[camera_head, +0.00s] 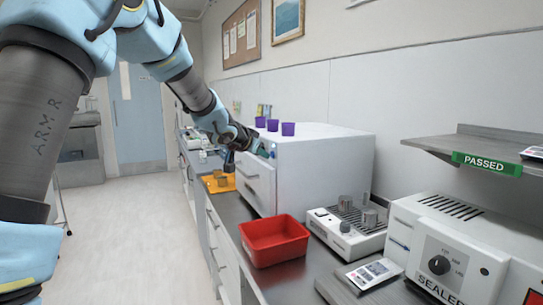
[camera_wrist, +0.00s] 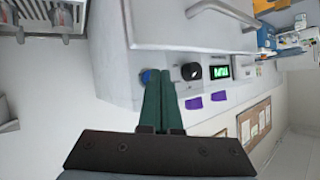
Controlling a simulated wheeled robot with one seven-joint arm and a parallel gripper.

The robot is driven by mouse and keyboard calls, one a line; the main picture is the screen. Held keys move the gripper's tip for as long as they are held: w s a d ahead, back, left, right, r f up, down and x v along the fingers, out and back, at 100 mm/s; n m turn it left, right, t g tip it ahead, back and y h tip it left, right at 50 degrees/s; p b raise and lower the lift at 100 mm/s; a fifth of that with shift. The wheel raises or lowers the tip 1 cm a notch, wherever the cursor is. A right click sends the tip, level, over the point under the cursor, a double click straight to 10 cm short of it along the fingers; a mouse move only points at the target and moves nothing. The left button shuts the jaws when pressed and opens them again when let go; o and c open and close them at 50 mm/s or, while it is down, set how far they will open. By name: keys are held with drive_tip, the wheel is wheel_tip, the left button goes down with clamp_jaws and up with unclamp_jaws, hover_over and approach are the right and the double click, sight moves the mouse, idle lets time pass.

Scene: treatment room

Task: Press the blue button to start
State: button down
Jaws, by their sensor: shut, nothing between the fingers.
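The blue button (camera_wrist: 147,77) is a small round button on the front panel of a white machine (camera_wrist: 110,50) in the wrist view. It sits just left of my fingertips, partly covered by them. My gripper (camera_wrist: 161,72) has green fingers, shut and empty, with the tips close to the panel. I cannot tell whether they touch it. A black knob (camera_wrist: 191,71) and a lit green display (camera_wrist: 217,70) lie to the right of the fingertips. In the head view my gripper (camera_head: 264,150) is at the upper front of the white machine (camera_head: 320,165); the button cannot be made out there.
Purple cups (camera_head: 273,125) stand on the machine. A long handle (camera_wrist: 225,10) sticks out from its front in the wrist view. A red tray (camera_head: 274,255), a small device with metal cylinders (camera_head: 335,236) and a sealer (camera_head: 445,265) stand on the counter.

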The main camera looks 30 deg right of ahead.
drive_tip(key=shift+w+a, duration=0.1)
drive_tip(key=shift+a, duration=0.35)
drive_tip(key=shift+a, duration=0.1)
drive_tip(key=a, duration=0.1)
drive_tip(key=a+p, duration=0.1)
drive_tip(key=a, duration=0.2)
drive_tip(key=shift+w+a+p, duration=0.3)
drive_tip(key=shift+a+p, duration=0.05)
drive_tip(key=shift+a, duration=0.05)
idle(0.6)
